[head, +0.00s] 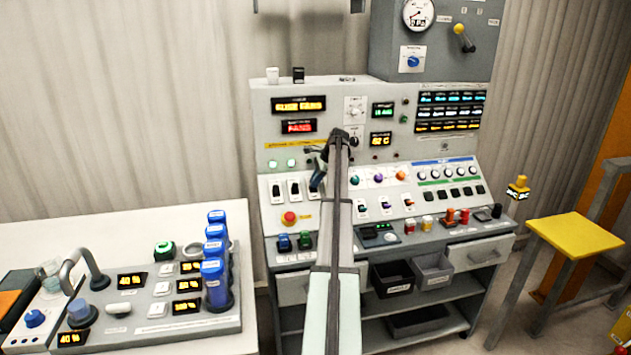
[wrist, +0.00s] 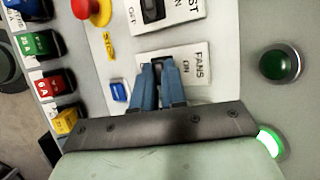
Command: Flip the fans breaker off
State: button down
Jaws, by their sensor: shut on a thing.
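The fans breaker is the white plate (wrist: 200,64) lettered FANS and ON in the wrist view. Its dark lever is mostly hidden between my fingers. My gripper (wrist: 160,68) has its two blue-grey fingers over the plate, shut on the lever. In the head view my gripper (head: 317,181) is at the right end of the row of black breakers on the console's left side, and it hides the fans breaker there.
A neighbouring breaker (wrist: 152,10) sits close beside the fans one. A red mushroom button (head: 290,217) is just below the breaker row. A dark green button (wrist: 281,64) and a lit green lamp (wrist: 268,141) are near my gripper. A bench of controls (head: 150,310) stands at left.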

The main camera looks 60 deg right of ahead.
aim_at(311, 189)
jog(key=shift+s+a+f+t+h, duration=0.25)
jog(key=shift+s+a+t+h, duration=0.35)
jog(key=shift+t+h, duration=0.35)
jog(key=shift+s+a+f+n+t+h, duration=0.15)
jog(key=shift+a+n+t+h, duration=0.1)
jog(key=shift+t+h, duration=0.25)
jog(key=shift+s+a+f+n+t+h, duration=0.15)
jog(key=shift+n+t+h, duration=0.1)
jog(key=shift+t, duration=0.3)
jog(key=shift+s+a+f+n+t+h, duration=0.1)
jog(key=shift+f+n+t+h, duration=0.15)
jog(key=shift+t+h, duration=0.25)
jog(key=shift+s+a+f+n+t+h, duration=0.15)
jog(key=shift+f+t+h, duration=0.1)
jog(key=shift+t+h, duration=0.25)
jog(key=shift+f+n+t+h, duration=0.3)
jog(key=shift+t+h, duration=0.1)
jog(key=shift+t, duration=0.4)
jog(key=shift+d, duration=0.1)
jog(key=c, duration=1.2)
grip_release()
